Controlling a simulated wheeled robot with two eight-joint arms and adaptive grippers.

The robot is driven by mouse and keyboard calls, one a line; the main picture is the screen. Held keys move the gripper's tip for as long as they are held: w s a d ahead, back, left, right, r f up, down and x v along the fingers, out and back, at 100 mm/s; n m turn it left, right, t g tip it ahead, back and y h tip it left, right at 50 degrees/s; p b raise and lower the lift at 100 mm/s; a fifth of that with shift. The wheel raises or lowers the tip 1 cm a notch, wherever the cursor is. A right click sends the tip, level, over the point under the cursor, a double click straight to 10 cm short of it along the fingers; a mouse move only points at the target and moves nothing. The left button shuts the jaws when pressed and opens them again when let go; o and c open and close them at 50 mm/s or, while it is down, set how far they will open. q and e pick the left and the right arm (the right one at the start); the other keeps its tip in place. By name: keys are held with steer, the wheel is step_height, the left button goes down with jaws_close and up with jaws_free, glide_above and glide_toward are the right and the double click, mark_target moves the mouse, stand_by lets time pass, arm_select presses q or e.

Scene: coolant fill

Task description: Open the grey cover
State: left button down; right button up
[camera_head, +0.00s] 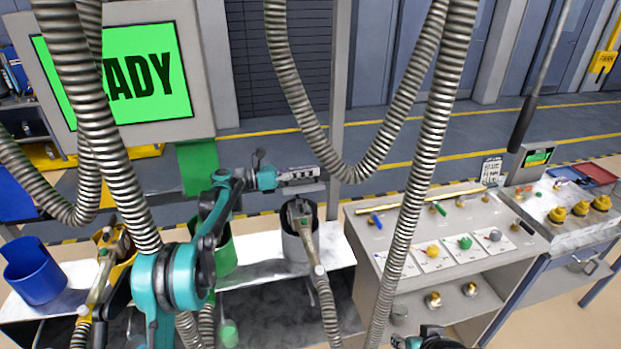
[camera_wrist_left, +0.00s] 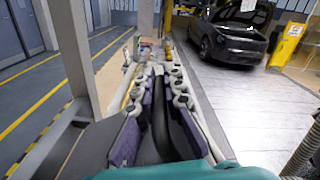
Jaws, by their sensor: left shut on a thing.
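My left gripper (camera_head: 308,176) is above the grey holder (camera_head: 296,246), its fingers pointing right. In the left wrist view its fingers (camera_wrist_left: 157,85) are shut on a dark curved handle (camera_wrist_left: 159,125). A flat grey plate, which looks like the grey cover (camera_head: 302,189), shows just under the fingers; a grey panel (camera_wrist_left: 88,142) also shows at lower left in the wrist view. I cannot tell how the handle joins it. A nozzle (camera_head: 300,215) with a ribbed hose stands in the grey holder. Of my right arm only a small part shows at the bottom edge.
Green (camera_head: 224,252) and blue (camera_head: 38,270) holders stand to the left. Ribbed hoses (camera_head: 430,110) hang down across the view. A grey post (camera_head: 338,120) stands close behind the left gripper. A panel with coloured knobs (camera_head: 432,251) is on the right.

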arm_select(q)
steer(key=shift+w+a+r, duration=0.15)
steer(key=shift+w+r, duration=0.25)
steer(key=c, duration=1.6)
jaws_free()
steer(key=shift+a, duration=0.1)
steer(key=v, duration=1.2)
